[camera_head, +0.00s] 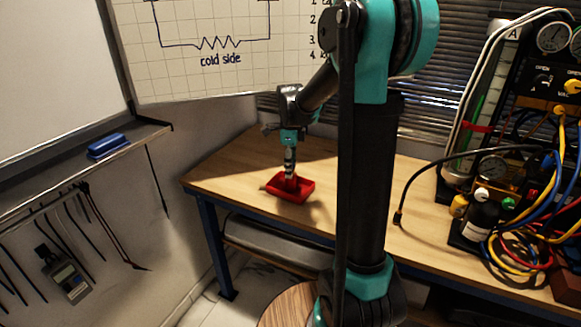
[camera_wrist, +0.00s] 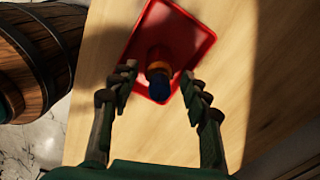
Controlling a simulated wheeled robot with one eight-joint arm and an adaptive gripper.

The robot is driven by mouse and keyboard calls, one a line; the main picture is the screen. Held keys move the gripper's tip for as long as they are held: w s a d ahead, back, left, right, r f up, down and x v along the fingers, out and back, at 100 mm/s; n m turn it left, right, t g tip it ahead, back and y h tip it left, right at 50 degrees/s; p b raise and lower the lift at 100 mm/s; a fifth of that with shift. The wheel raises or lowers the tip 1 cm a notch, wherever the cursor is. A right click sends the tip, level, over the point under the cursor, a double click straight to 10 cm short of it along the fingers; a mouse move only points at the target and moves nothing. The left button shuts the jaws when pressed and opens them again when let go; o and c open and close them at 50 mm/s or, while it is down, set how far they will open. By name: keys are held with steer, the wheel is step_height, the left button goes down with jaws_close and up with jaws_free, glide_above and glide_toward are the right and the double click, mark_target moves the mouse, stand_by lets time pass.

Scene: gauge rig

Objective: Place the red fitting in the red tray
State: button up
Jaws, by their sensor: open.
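The red tray (camera_head: 302,195) lies on the wooden bench, and it fills the upper middle of the wrist view (camera_wrist: 193,32). In the wrist view, the fitting (camera_wrist: 159,72) shows a red body, an orange band and a dark blue end. It stands over the tray, inside the rim as seen from above; whether it touches the tray floor I cannot tell. My gripper (camera_wrist: 158,80) is open, with one finger on each side of the fitting and a gap on both sides. In the head view my gripper (camera_head: 290,165) points down above the tray, and the fitting is hard to make out.
The wooden bench (camera_head: 235,170) has free room around the tray. A wooden barrel (camera_wrist: 35,60) is at the left of the wrist view.

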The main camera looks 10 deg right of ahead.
step_height(320, 180, up, 12)
stand_by(0.6)
steer(key=shift+s, duration=0.1)
